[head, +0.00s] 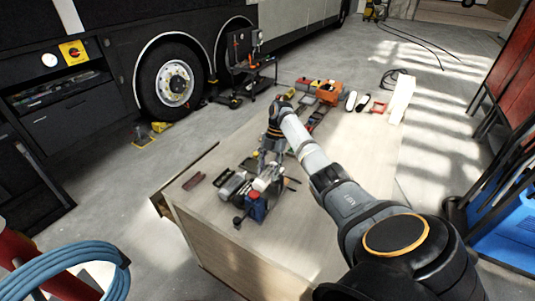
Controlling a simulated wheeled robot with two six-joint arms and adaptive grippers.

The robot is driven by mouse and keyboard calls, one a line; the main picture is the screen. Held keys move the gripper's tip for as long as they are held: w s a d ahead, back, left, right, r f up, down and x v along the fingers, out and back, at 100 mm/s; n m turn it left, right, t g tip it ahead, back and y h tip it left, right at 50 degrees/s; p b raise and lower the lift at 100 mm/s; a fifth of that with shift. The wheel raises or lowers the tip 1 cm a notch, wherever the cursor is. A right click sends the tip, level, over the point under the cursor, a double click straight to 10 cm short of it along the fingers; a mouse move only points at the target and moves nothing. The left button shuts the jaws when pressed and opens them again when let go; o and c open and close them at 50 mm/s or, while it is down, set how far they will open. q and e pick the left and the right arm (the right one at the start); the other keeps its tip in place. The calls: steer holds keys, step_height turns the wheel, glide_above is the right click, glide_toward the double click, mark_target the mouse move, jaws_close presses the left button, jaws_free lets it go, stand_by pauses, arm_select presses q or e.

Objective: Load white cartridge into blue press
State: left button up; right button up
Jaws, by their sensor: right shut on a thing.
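The blue press (256,209) stands near the front end of the wooden workbench. My right gripper (268,172) is above it, pointing down, shut on the white cartridge (262,183). The cartridge shows as a small pale shape at the fingertips, over the top of the press. I cannot tell whether it touches the press. My left gripper is not in view.
The workbench (345,160) also carries dark and grey parts left of the press. An orange toolbox (328,92) and other tools lie at its far end. A coach (195,45) stands behind. Blue hose (65,262) coils at the lower left.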

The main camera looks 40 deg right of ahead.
steer(key=shift+f, duration=0.35)
steer(key=shift+s+f+b, duration=0.1)
steer(key=shift+f+b, duration=0.25)
steer(key=shift+b, duration=0.2)
step_height(320, 180, down, 3)
steer(key=b, duration=0.2)
steer(key=shift+f+b, duration=0.15)
steer(key=shift+b, duration=0.25)
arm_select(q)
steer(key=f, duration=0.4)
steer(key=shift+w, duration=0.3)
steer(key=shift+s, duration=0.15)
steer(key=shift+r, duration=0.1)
arm_select(e)
steer(key=shift+r, duration=0.2)
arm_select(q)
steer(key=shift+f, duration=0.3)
arm_select(e)
steer(key=shift+f, duration=0.95)
